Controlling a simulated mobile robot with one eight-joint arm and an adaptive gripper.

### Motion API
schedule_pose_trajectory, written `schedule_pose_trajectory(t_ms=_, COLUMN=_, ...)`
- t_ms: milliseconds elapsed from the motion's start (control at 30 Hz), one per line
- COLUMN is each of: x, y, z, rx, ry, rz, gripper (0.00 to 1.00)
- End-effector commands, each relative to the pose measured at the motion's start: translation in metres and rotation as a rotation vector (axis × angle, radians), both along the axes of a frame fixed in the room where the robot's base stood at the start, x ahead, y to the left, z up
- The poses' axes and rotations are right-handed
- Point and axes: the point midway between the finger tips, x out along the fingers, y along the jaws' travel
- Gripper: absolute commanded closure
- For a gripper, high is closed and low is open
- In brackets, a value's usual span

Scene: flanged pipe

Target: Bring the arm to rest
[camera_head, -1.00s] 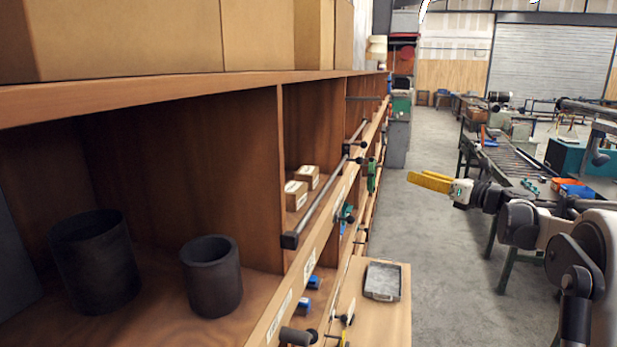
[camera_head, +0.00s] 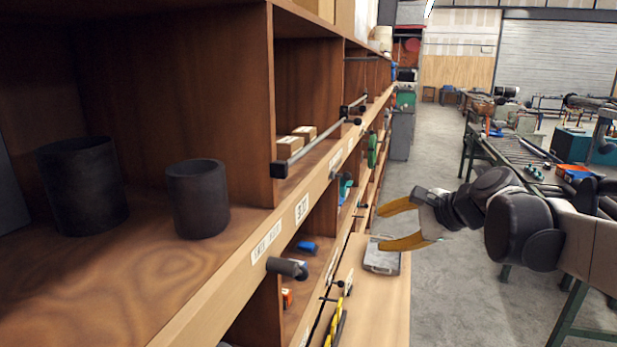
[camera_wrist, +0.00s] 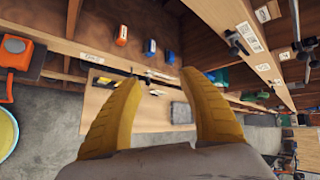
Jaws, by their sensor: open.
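My gripper (camera_head: 383,227) has yellow fingers spread apart, with nothing between them. In the head view it is right of the shelf, pointing left towards it, over the aisle by the low wooden ledge. A grey metal tray (camera_head: 381,262) on that ledge is close to the lower finger in the picture. In the wrist view both fingers (camera_wrist: 158,105) show spread and empty, with the shelf front and ledge beyond. My arm reaches in from the right.
A wooden shelf (camera_head: 200,270) fills the left side, holding two dark pipe pieces (camera_head: 197,198) (camera_head: 83,185). A bar (camera_head: 315,148) and several clamps stick out from its front edge. A workbench (camera_head: 515,160) stands at the right. The aisle floor (camera_head: 430,180) between looks clear.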

Motion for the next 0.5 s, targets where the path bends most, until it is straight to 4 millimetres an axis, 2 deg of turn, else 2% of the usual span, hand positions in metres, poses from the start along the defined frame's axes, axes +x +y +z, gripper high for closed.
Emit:
schedule_pose_trajectory(t_ms=33, x=-0.031, y=0.009, z=-0.035, rx=-0.125, ry=-0.028, rz=0.068, gripper=0.52)
schedule_pose_trajectory(t_ms=133, x=-0.089, y=0.015, z=-0.084, rx=-0.403, ry=-0.09, rz=0.232, gripper=0.52)
schedule_pose_trajectory(t_ms=300, x=-0.178, y=0.007, z=-0.171, rx=-0.852, ry=-0.181, rz=0.534, gripper=0.52)
schedule_pose_trajectory(t_ms=400, x=-0.216, y=-0.003, z=-0.213, rx=-1.065, ry=-0.219, rz=0.695, gripper=0.52)
schedule_pose_trajectory(t_ms=500, x=-0.24, y=-0.013, z=-0.242, rx=-1.218, ry=-0.243, rz=0.819, gripper=0.52)
